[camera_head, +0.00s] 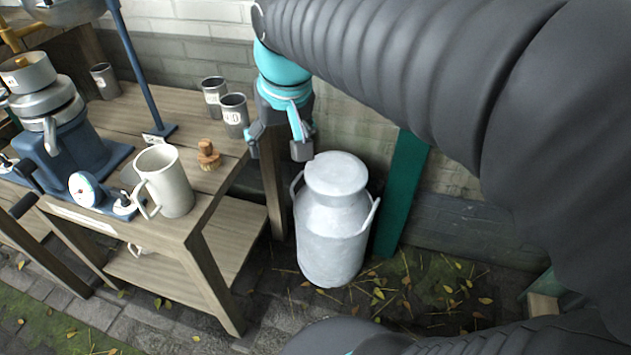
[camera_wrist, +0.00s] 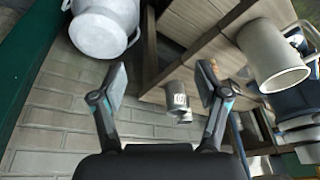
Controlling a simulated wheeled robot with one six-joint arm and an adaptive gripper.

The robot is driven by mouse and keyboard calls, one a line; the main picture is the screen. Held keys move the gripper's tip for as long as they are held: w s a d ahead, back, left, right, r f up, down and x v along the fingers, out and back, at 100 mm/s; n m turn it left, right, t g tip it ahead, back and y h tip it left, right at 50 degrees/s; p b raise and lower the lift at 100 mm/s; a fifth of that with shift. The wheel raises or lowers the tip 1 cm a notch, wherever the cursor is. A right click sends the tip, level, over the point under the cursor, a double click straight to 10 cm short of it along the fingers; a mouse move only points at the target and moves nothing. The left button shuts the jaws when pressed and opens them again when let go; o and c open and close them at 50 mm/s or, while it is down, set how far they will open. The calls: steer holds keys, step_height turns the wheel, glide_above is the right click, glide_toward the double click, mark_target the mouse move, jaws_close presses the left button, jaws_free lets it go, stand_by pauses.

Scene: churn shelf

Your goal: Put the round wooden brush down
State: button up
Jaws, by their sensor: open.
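The round wooden brush (camera_head: 208,154) stands on the wooden bench near its right edge, with its knob up and bristles down. It is between the large mug and the two small metal cups. My gripper (camera_head: 277,148) is open and empty, to the right of the brush and past the bench edge, near the milk can's lid. The two spread fingers (camera_wrist: 162,76) show in the wrist view with nothing between them.
The bench (camera_head: 222,180) has a large mug (camera_head: 170,181), metal cups (camera_head: 234,115) and a blue separator (camera_head: 75,150) on it. A milk can (camera_head: 332,235) stands on the floor right of the bench, also in the wrist view (camera_wrist: 98,30). A brick wall is behind.

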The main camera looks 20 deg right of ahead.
steer(key=s+d+f+t, duration=0.2)
steer(key=s+d+f, duration=0.2)
steer(key=s, duration=0.6)
step_height(320, 180, down, 2)
steer(key=shift+s+f+h, duration=0.25)
steer(key=shift+s+h, duration=0.05)
steer(key=shift+d, duration=0.1)
stand_by(0.4)
